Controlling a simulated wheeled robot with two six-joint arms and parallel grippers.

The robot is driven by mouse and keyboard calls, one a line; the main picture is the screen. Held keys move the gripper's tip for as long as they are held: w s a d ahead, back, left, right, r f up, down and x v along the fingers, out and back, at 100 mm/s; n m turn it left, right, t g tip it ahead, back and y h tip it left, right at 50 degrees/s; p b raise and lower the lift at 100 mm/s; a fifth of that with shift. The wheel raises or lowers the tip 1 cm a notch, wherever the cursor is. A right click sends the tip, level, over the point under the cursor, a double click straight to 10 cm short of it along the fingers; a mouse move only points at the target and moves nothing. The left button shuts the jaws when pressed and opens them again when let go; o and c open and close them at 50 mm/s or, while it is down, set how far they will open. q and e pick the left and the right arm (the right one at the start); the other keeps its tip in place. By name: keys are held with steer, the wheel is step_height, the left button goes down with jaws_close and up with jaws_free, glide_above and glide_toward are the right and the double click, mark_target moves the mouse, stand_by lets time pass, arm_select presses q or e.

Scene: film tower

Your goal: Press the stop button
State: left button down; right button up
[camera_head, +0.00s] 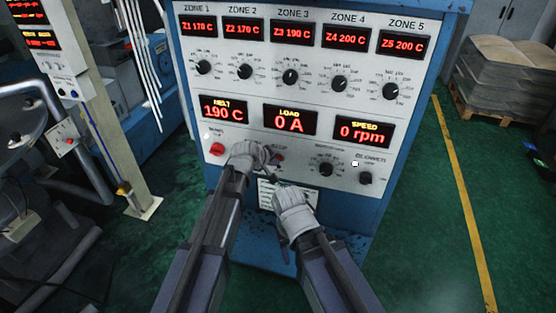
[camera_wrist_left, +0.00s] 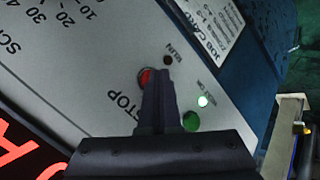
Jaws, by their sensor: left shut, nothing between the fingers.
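The red stop button (camera_wrist_left: 146,76) sits on the light panel beside the printed word STOP in the left wrist view. In the head view its red edge (camera_head: 280,158) shows just right of my left gripper (camera_head: 270,164). My left gripper (camera_wrist_left: 161,82) is shut and empty, and its dark fingers cover part of the button in the wrist view. I cannot tell whether the tips touch it. My right gripper (camera_head: 277,183) is just below, in front of the panel's lower edge; its jaws are too small to read.
A green button (camera_wrist_left: 191,121) and a lit lamp (camera_wrist_left: 204,101) are beside the fingers. Another red button (camera_head: 217,149) is at the panel's left. The load display (camera_head: 289,121) reads 0 A and the speed display (camera_head: 364,132) 0 rpm. A job card (camera_wrist_left: 213,27) hangs below the panel.

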stand_by(0.5)
arm_select(q)
steer(key=shift+s+a, duration=0.2)
steer(key=shift+s, duration=0.5)
steer(key=s, duration=0.1)
steer(key=s+a, duration=0.1)
steer(key=s, duration=0.2)
steer(key=shift+s+a, duration=0.25)
steer(key=shift+s, duration=0.1)
stand_by(0.5)
